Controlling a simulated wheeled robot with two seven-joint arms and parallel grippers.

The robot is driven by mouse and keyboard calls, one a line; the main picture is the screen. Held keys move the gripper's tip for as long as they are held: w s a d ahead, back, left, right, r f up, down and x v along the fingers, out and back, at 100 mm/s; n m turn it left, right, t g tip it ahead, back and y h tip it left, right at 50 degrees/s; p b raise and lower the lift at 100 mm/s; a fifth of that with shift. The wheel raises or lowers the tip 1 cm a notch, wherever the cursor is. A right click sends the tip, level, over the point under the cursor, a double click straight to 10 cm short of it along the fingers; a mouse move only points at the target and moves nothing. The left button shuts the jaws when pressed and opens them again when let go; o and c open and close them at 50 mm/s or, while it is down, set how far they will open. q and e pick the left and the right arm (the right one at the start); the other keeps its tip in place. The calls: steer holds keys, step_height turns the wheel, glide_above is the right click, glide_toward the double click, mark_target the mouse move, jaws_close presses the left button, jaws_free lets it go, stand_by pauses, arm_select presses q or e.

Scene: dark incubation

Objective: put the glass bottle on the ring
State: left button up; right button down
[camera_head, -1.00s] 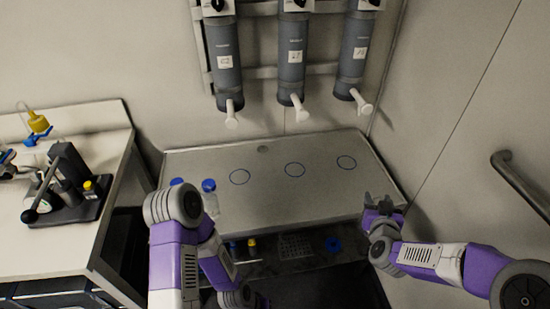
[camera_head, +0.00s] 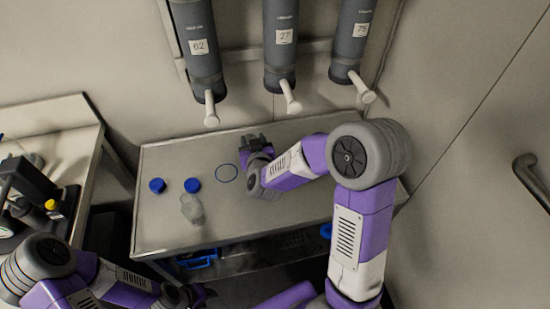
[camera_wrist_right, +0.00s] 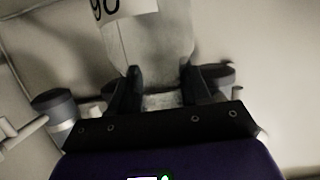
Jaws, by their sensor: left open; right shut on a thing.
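My right gripper (camera_head: 254,141) is above the plate near the first ring; in the right wrist view (camera_wrist_right: 160,88) its fingers are shut on the narrow part of a pale translucent glass bottle (camera_wrist_right: 160,40) with a white number label. That bottle cannot be made out in the head view. My right arm covers the plate to the right, and no other ring shows. Another clear bottle (camera_head: 192,210) is on the plate at left. My left gripper (camera_head: 190,296) is open and low, below the plate's front edge.
Two blue caps (camera_head: 157,185) (camera_head: 193,185) are on the grey plate (camera_head: 160,230) at left. Several grey dispensers (camera_head: 280,45) with white spouts hang over the back edge. A blue item (camera_head: 198,260) sits on the lower shelf. A bench (camera_head: 70,115) stands at left.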

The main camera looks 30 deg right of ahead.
steer(key=s+d+f+m+g+h+p, duration=0.1)
steer(key=s+d+m+g+h, duration=0.45)
steer(key=s+m+g, duration=0.2)
steer(key=s+d+f+m+g+h+p, duration=0.1)
steer(key=s+d+m+g+h, duration=0.5)
steer(key=s, duration=0.3)
steer(key=w+d+m+b, duration=0.2)
steer(key=w+d+b, duration=0.15)
steer(key=w, duration=1.45)
step_height(320, 180, down, 6)
steer(key=b, duration=0.3)
steer(key=shift+w+d+f, duration=0.2)
steer(key=shift+w, duration=0.25)
steer(key=shift+n+g+y, duration=0.25)
steer(key=shift+f, duration=0.1)
